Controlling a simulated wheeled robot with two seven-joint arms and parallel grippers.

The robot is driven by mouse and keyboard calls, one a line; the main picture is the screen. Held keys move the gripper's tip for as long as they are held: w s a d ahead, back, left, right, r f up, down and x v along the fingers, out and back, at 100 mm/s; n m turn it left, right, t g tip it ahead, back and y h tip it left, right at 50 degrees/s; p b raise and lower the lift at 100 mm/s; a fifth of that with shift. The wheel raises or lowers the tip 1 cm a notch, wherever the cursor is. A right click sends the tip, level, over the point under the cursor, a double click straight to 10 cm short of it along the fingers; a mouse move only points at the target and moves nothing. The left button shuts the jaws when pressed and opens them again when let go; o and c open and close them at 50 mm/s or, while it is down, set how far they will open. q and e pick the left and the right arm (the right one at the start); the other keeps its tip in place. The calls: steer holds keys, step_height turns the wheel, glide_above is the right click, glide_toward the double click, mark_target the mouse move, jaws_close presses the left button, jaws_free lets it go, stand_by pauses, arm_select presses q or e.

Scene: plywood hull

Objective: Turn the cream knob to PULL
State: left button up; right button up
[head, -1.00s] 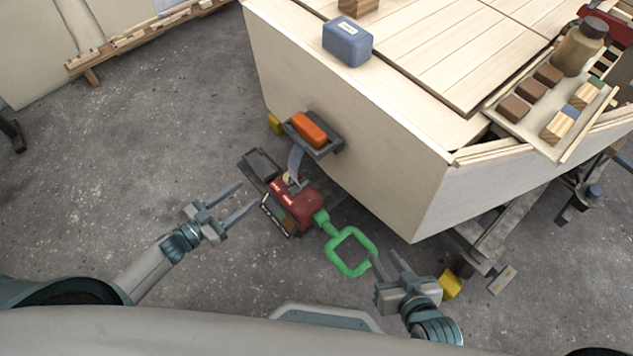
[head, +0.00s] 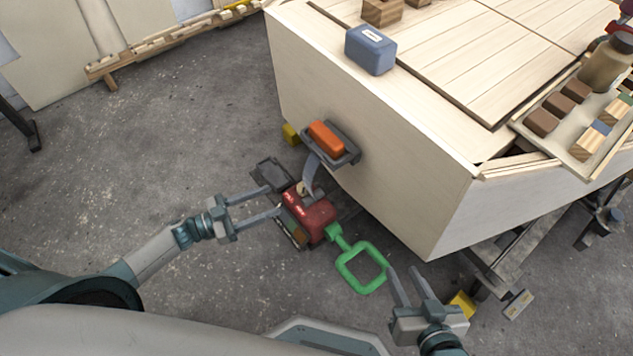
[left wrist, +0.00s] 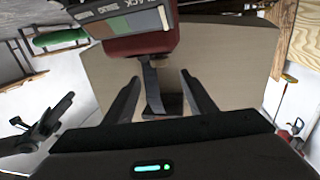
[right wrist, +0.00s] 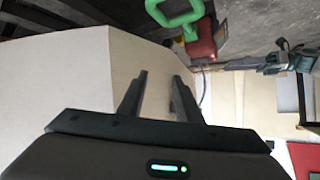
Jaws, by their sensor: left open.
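A red box (head: 311,213) with white lettering sits low beside the hull, and a small cream knob (head: 303,188) shows on its top. Its setting cannot be read. A green square handle (head: 361,268) sticks out of the box. My right gripper (head: 402,269) is open and empty, just right of the green handle.
The plywood hull (head: 400,165) stands behind and right of the box. An orange block (head: 326,137) sits in a dark holder on its side, above the box, with a grey curved strip (head: 311,172) between. A blue block (head: 370,50) lies on top.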

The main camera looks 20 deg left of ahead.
mark_target(316, 189)
arm_select(q)
steer(key=x, duration=1.4)
steer(key=shift+b, duration=0.4)
steer(key=shift+x, duration=0.8)
arm_select(e)
steer(key=shift+w+a+r+t, duration=0.2)
steer(key=shift+w+r+t, duration=0.1)
steer(key=shift+r, duration=0.15)
steer(key=shift+w+a+r+t, duration=0.15)
steer(key=shift+a+r+t, duration=0.15)
steer(key=shift+r, duration=0.15)
steer(key=shift+w+a+r+t, duration=0.15)
steer(key=shift+w+r+t, duration=0.15)
steer(key=shift+r, duration=0.15)
arm_select(q)
steer(key=c, duration=1)
arm_select(e)
steer(key=shift+d, duration=0.2)
